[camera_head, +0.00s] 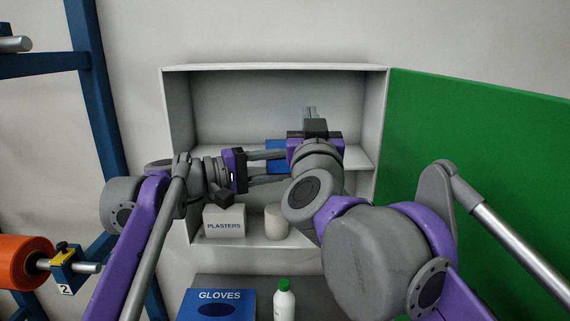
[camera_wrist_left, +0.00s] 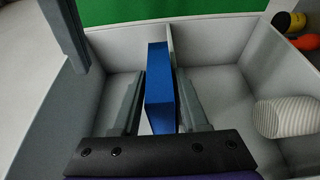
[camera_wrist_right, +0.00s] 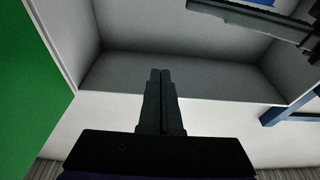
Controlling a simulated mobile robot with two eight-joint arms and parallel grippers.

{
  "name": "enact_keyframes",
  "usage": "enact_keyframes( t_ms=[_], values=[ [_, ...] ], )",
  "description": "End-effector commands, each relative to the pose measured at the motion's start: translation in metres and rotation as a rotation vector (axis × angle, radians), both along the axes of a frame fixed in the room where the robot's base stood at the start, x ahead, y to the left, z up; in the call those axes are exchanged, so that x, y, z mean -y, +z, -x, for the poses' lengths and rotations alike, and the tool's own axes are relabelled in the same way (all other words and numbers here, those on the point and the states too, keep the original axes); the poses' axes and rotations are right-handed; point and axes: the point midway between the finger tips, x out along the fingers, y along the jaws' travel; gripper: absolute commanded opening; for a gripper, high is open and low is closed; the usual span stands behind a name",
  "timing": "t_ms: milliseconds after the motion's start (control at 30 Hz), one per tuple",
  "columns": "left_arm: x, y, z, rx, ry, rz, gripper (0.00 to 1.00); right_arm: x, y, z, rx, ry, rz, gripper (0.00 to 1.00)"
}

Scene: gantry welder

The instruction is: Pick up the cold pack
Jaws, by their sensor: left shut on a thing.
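The cold pack, a flat blue block (camera_head: 272,148), is at the middle shelf of the white cabinet, partly hidden by my right arm. My left gripper (camera_head: 282,167) reaches in from the left and is shut on it. In the left wrist view the blue pack (camera_wrist_left: 159,88) stands between the two fingers (camera_wrist_left: 158,98), close beside the shelf board; I cannot tell if it touches the board. My right gripper (camera_head: 310,112) is in front of the cabinet's upper part. In the right wrist view its fingers (camera_wrist_right: 160,76) are together and empty.
The white cabinet (camera_head: 277,68) holds a plasters box (camera_head: 224,221) and a pale roll (camera_head: 276,222) on its lower level. Below are a blue gloves box (camera_head: 216,304) and a green-capped bottle (camera_head: 284,300). A green panel (camera_head: 480,150) stands right. My arms are close together.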

Motion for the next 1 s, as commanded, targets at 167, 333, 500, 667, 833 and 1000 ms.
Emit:
enact_keyframes(
  t_ms=[167, 333, 500, 667, 833, 1000],
  values=[
    [0.0, 0.0, 0.0, 0.0, 0.0, -0.001, 0.0, 0.0, 0.007, 0.0, 0.0, 0.0, 0.0, 0.0],
    [0.0, 0.0, 0.0, 0.0, 0.0, -0.001, 0.0, 0.0, 0.007, 0.001, 0.0, 0.0, 0.0, 0.0],
    [0.0, 0.0, 0.0, 0.0, 0.0, -0.001, 0.0, -0.001, 0.004, 0.014, 0.0, 0.002, 0.0, 0.0],
    [0.0, -0.001, 0.0, 0.0, 0.0, -0.001, 0.0, -0.001, -0.004, 0.045, 0.0, 0.005, -0.002, 0.0],
    [0.0, -0.001, 0.0, 0.0, 0.0, -0.001, 0.0, -0.001, -0.013, 0.08, 0.0, 0.005, -0.002, 0.0],
    [0.0, 0.0, 0.0, 0.0, 0.0, -0.001, 0.0, -0.001, -0.02, 0.105, 0.0, 0.003, -0.001, 0.0]
  ],
)
